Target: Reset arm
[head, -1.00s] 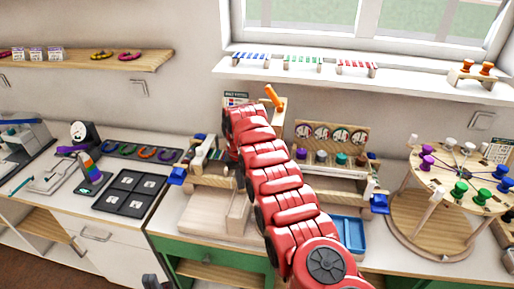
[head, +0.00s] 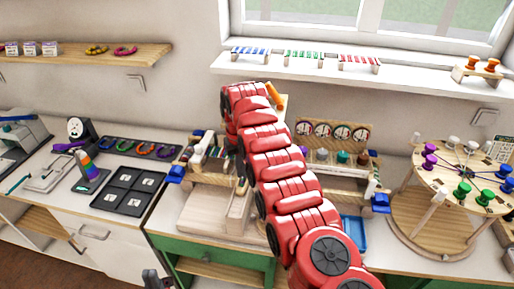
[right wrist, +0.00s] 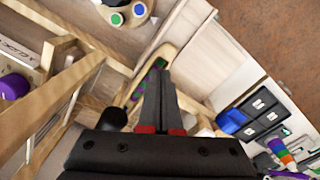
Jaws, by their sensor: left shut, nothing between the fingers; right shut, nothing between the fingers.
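My red right arm (head: 280,165) reaches up from the bottom right of the head view, in front of the middle of the wooden workbench. Its gripper is hidden there. In the right wrist view my right gripper (right wrist: 160,95) has its two dark fingers together with nothing between them. It is over wooden bench parts, and I cannot tell whether it touches any. Only the dark tip of my left gripper (head: 155,280) shows at the bottom edge of the head view, in front of the green bench front. It looks shut and holds nothing visible.
A round peg wheel (head: 455,180) with coloured knobs stands on the right. A dark tray (head: 128,192) and a rainbow piece (head: 87,168) lie on the left counter. A wall shelf (head: 80,62) and a windowsill (head: 300,72) with small bead boards are above. A blue tray (head: 354,232) is beside my right arm.

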